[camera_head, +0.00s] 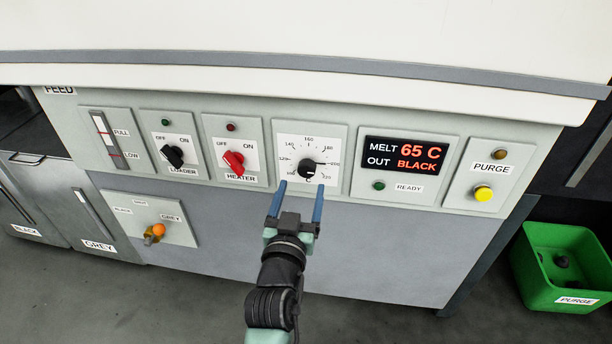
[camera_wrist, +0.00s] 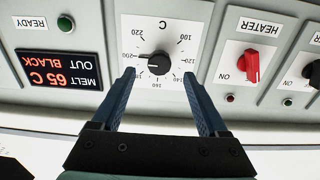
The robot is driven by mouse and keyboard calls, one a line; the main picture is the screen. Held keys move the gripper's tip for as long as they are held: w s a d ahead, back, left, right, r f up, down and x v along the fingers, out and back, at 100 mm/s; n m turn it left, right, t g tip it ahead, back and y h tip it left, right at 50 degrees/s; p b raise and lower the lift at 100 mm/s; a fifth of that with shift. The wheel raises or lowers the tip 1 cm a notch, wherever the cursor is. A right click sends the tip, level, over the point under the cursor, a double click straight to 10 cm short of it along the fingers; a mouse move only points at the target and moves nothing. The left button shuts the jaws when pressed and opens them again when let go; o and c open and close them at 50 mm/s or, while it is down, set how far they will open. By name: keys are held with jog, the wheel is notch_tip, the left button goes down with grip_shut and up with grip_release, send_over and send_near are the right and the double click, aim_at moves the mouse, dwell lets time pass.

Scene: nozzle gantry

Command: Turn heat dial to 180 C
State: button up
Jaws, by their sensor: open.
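The heat dial is a round black knob (camera_head: 307,170) on a white scale plate marked from 100 to 220. Its pointer reaches right, at about the 200 mark. In the wrist view the knob (camera_wrist: 157,65) appears upside down, its pointer toward 200 at the left. My gripper (camera_head: 301,187) is open and empty, its two blue fingers pointing up at the dial plate from just below the knob. In the wrist view the fingertips (camera_wrist: 158,74) lie to either side of the knob, with gaps; whether they reach its depth is unclear.
Left of the dial are the red heater switch (camera_head: 233,162) and black loader switch (camera_head: 172,156). Right are a display (camera_head: 404,156) reading MELT 65 C, OUT BLACK, and a yellow purge button (camera_head: 483,193). A green purge bin (camera_head: 548,285) stands on the floor at right.

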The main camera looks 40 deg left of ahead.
aim_at(306, 173)
jog(key=shift+b+x, duration=0.45)
jog(key=shift+x, duration=2.35)
grip_shut()
